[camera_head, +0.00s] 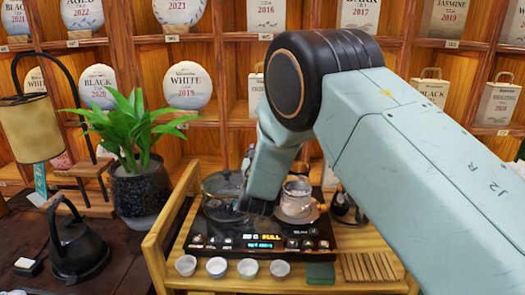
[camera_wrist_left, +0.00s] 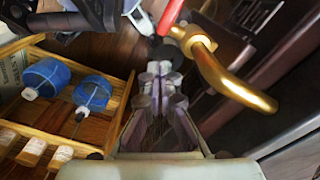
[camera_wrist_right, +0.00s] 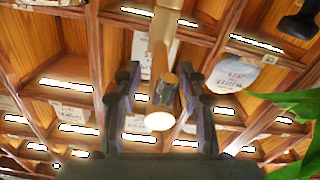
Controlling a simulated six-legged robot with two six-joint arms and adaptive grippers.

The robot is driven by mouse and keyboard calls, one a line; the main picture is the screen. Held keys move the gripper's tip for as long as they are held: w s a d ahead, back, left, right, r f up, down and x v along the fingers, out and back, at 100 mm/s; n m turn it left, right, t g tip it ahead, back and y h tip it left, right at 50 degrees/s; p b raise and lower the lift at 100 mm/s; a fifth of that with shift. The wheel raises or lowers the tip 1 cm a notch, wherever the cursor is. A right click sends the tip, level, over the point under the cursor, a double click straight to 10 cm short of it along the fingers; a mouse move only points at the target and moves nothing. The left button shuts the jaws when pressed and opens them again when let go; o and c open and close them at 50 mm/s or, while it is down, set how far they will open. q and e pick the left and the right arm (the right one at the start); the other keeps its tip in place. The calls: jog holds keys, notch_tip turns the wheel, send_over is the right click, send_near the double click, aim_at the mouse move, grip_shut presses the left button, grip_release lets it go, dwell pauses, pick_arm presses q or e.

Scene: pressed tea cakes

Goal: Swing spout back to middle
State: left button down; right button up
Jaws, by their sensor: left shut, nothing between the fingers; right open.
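A brass-coloured tube with a dark collar and a bright pale tip, which looks like the spout (camera_wrist_right: 161,112), shows in the right wrist view. It lies between the two spread fingers of my right gripper (camera_wrist_right: 158,75); I cannot tell whether they touch it. In the head view my right arm reaches down over the tea stove (camera_head: 240,242) and hides the spout. My left gripper (camera_wrist_left: 160,72) is shut and empty in the left wrist view, and it is out of the head view.
A glass pot (camera_head: 220,184) and a glass kettle (camera_head: 296,198) stand on the stove, with several small cups (camera_head: 216,267) in front. A potted plant (camera_head: 141,185) stands left. Blue bottles (camera_wrist_left: 92,92) and a gold curved bar (camera_wrist_left: 235,88) are near my left gripper.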

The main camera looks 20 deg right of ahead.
jog(key=v, duration=0.7)
jog(key=shift+s, duration=0.15)
